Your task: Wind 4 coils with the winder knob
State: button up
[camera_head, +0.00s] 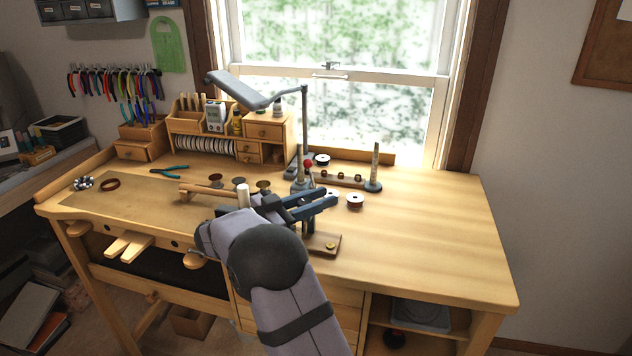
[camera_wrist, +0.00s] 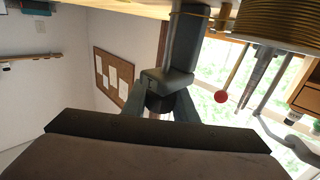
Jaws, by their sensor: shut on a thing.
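My gripper (camera_head: 318,203) is over the middle of the workbench, in front of the winder. In the wrist view its two fingers (camera_wrist: 160,108) are shut on the dark winder knob (camera_wrist: 158,100). The knob joins a dark crank piece (camera_wrist: 188,45) that runs up the picture. In the head view the gripper hides the knob. The winder shows there as a post with a red ball (camera_head: 308,164), which also shows in the wrist view (camera_wrist: 221,97). A coil of brass-coloured wire (camera_wrist: 275,22) fills the upper right of the wrist view. I cannot count its turns.
A spool (camera_head: 355,201) stands right of the gripper, and another (camera_head: 322,160) stands behind. A wooden rail with a post (camera_head: 375,168) is behind right. A small wooden block (camera_head: 323,244) lies in front. A lamp (camera_head: 240,90) overhangs at left. The right of the bench (camera_head: 440,235) is clear.

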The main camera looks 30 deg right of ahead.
jog(key=shift+s+a+m+g+y+p, duration=0.1)
jog(key=shift+s+m+g+y+p, duration=0.15)
jog(key=shift+m+g+p, duration=0.65)
jog(key=shift+s+d+m+g+y+p, duration=0.2)
jog(key=shift+m+g, duration=0.45)
jog(key=shift+g, duration=0.8)
jog(key=shift+s+a+m+g+y+p, duration=0.2)
jog(key=shift+s+m+g+p, duration=0.15)
jog(key=shift+m+g, duration=0.6)
jog(key=shift+f+g, duration=0.1)
jog(key=shift+g, duration=0.4)
jog(key=o, duration=1)
jog(key=shift+o, duration=0.2)
jog(key=shift+r, duration=0.2)
notch_tip(320, 180, up, 10)
jog(key=shift+f+b, duration=0.15)
jog(key=shift+b, duration=0.3)
